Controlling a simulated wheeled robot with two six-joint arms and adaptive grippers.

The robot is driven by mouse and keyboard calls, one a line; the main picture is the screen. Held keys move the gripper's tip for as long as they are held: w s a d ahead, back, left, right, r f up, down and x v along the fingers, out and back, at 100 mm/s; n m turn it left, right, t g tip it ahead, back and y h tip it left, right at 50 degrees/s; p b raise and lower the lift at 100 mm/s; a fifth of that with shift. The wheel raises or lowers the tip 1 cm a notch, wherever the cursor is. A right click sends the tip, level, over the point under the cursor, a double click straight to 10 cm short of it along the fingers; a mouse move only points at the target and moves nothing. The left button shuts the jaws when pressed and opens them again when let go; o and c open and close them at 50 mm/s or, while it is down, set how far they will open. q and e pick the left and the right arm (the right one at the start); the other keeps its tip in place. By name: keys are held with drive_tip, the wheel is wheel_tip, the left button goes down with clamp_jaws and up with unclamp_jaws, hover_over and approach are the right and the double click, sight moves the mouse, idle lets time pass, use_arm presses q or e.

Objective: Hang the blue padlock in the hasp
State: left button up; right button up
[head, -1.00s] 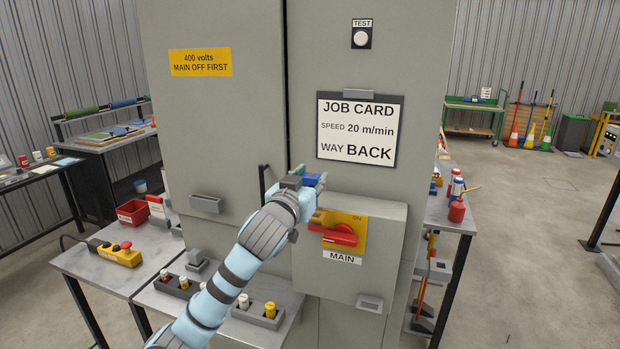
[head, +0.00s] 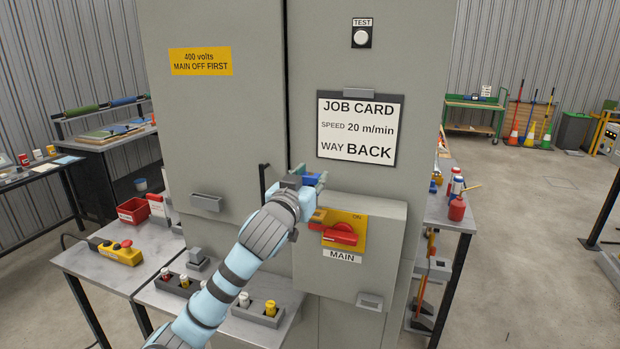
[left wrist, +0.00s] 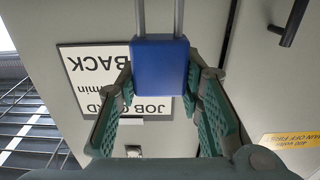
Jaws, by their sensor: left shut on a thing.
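The blue padlock (left wrist: 161,68) is between the two fingers of my left gripper (left wrist: 160,105) in the left wrist view, its grey shackle pointing to the top of that picture. In the head view a bit of the blue padlock (head: 311,179) shows at my left gripper (head: 306,181), in front of the cabinet and just above the main switch box. The red MAIN switch handle (head: 341,234) sits on a yellow plate (head: 357,222). I cannot make out the hasp; my gripper may cover it. My right gripper is not in view.
The switch box (head: 385,265) juts out from the cabinet (head: 225,120) close below my gripper. A black door handle (head: 263,181) is just left of it. A bench (head: 120,275) with a yellow pendant (head: 119,254) stands lower left.

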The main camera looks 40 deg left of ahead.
use_arm(q)
drive_tip(key=shift+f+b, duration=1.7)
drive_tip(key=shift+f, duration=0.8)
drive_tip(key=o, duration=1.3)
drive_tip(key=v, duration=0.7)
drive_tip(key=shift+s+d, duration=0.1)
drive_tip(key=shift+s, duration=0.25)
drive_tip(key=shift+w, duration=0.15)
